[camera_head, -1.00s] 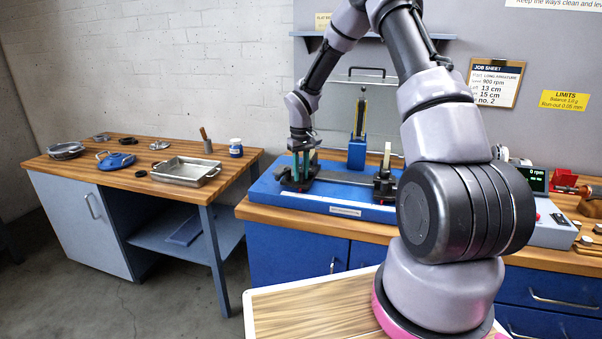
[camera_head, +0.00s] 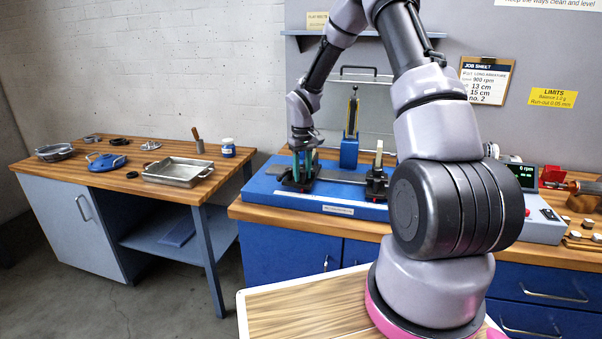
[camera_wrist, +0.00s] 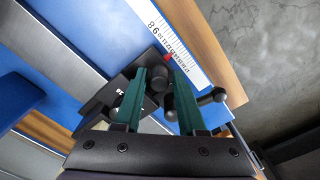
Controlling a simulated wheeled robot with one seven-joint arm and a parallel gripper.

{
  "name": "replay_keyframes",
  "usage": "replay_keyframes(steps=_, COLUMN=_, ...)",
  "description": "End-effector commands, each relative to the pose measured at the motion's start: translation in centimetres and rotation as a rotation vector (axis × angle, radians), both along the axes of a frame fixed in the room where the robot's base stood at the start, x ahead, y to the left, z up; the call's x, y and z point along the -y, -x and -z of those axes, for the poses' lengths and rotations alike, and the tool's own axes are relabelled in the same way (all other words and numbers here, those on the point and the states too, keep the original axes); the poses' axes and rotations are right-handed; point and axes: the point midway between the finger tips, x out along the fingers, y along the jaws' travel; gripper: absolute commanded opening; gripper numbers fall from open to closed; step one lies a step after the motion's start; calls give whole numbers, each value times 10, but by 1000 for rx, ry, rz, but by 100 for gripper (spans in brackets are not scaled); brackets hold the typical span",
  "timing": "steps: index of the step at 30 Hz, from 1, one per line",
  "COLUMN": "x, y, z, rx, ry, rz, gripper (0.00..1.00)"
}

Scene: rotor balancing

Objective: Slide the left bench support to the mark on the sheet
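The left bench support (camera_wrist: 101,102), a black block with a post and knobs, stands on the blue balancing bench (camera_head: 256,193). My gripper (camera_wrist: 162,72) has two green fingers, one on each side of the support's black post, and appears shut on it. In the head view my gripper (camera_head: 303,163) points down over the support, whose base is partly hidden. A white scale sheet (camera_wrist: 164,38) with numbers runs along the bench's front edge.
The right bench support (camera_head: 376,181) stands on the same rail. A blue stand (camera_head: 349,152) rises behind the rail. A job sheet (camera_head: 487,81) on the wall gives 13 cm and 15 cm. A side table (camera_head: 120,160) at left holds a metal tray (camera_head: 178,172).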

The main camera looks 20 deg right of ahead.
Motion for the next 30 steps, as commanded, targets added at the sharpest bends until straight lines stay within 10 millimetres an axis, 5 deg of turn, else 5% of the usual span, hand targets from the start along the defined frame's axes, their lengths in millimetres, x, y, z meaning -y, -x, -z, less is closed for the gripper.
replay_keyframes(steps=11, x=0, y=0, z=-7, rx=1, ry=0, rz=-1, gripper=40)
replay_keyframes(steps=24, x=0, y=0, z=-88, rx=2, ry=0, rz=1, gripper=40)
replay_keyframes(steps=30, x=0, y=0, z=-106, rx=0, ry=0, rz=0, gripper=40)
